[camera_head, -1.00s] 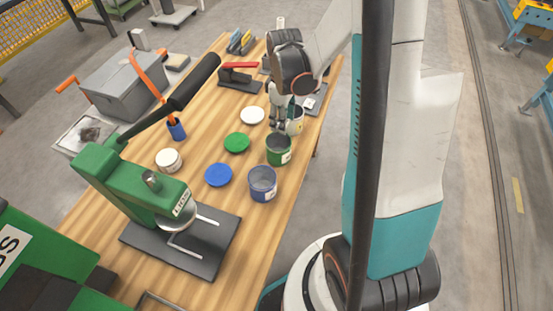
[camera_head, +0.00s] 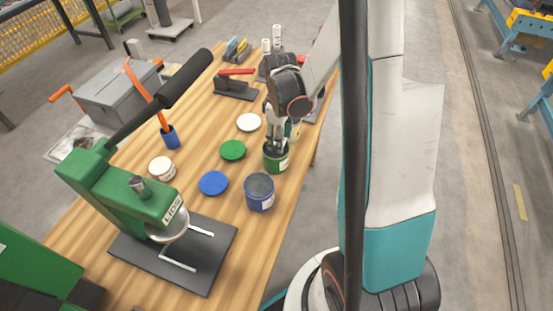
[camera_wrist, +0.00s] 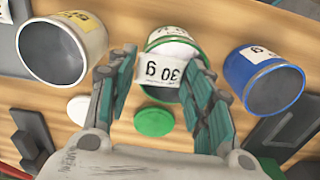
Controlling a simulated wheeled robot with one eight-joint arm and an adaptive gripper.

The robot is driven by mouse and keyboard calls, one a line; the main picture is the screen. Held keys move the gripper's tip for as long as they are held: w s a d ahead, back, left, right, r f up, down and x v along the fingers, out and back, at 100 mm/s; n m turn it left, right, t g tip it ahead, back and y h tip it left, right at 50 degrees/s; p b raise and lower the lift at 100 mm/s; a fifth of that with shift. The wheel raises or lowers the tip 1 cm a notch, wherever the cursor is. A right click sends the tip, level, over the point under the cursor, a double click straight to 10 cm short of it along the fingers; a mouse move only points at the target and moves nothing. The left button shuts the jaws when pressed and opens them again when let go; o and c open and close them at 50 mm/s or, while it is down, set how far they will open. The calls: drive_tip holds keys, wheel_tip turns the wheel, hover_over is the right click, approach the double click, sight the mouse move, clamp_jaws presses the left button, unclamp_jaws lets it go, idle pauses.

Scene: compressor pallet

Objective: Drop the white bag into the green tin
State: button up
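The green tin (camera_head: 276,163) stands open on the wooden table, near its right edge. My gripper (camera_head: 275,142) points down over its mouth. In the wrist view, the white bag (camera_wrist: 172,50) with a "30 g" label lies between my two fingers (camera_wrist: 163,75), which meet its sides. The bag overlaps the green tin's opening, and part of the tin's inside (camera_wrist: 160,94) shows below the label. I cannot tell how deep the bag hangs. In the head view the bag is hidden or too small to make out.
A blue tin (camera_head: 259,193) stands in front of the green one, and a pale tin with a yellow label (camera_wrist: 62,50) stands behind it. Blue (camera_head: 213,183), green (camera_head: 233,150) and white (camera_head: 249,122) lids lie to the left. A green press (camera_head: 130,195) stands at the front left.

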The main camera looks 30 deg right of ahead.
drive_tip(key=shift+o, duration=0.9)
wheel_tip(320, 180, up, 12)
idle(0.4)
